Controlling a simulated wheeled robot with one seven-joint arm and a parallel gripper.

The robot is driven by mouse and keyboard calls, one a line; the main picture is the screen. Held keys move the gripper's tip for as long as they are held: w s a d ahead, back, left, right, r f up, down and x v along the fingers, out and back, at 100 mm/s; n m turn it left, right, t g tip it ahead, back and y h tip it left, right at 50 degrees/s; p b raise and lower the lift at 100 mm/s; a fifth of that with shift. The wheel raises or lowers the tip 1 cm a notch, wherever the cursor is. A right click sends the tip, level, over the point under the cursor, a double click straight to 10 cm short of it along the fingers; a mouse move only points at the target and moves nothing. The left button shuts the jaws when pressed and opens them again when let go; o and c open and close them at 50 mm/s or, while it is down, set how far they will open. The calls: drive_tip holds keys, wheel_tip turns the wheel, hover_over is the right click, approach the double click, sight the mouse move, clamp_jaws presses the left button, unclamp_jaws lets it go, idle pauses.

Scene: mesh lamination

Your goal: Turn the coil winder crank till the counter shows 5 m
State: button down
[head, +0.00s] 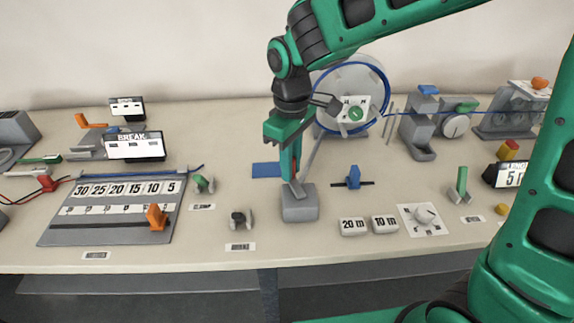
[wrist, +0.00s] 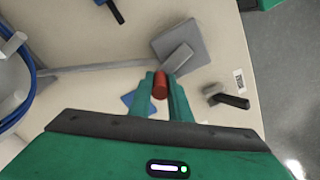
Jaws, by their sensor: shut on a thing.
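The coil winder (head: 345,80) is an upright grey disc with a blue coil around its rim, behind my gripper in the head view. Its blue rim (wrist: 36,75) shows at the left in the wrist view. My gripper (head: 295,180) points down, shut on the red crank handle (wrist: 160,88), which lies between the two green fingers in the wrist view. A grey block (head: 300,206) stands just below the fingertips. A counter display (head: 511,175) at the right shows a 5 and part of another character; my arm hides the rest.
A display (head: 135,146) at the left reads BREAK. White blocks marked 20 m (head: 353,227) and 10 m (head: 385,225) and a dial card (head: 424,219) lie front right. A numbered board (head: 75,237) lies front left. Blue cable runs right from the winder past grey fixtures (head: 417,140).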

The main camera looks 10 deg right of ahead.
drive_tip(key=shift+w+d+m, duration=0.1)
drive_tip(key=shift+d+m, duration=0.35)
drive_tip(key=shift+m, duration=0.55)
drive_tip(key=shift+w+d+m, duration=0.1)
drive_tip(key=shift+d+m, duration=0.3)
drive_tip(key=shift+m, duration=0.6)
drive_tip(key=c, duration=1.6)
unclamp_jaws()
drive_tip(key=shift+c, duration=0.2)
wheel_tip(320, 180, up, 11)
drive_tip(key=shift+f, duration=0.15)
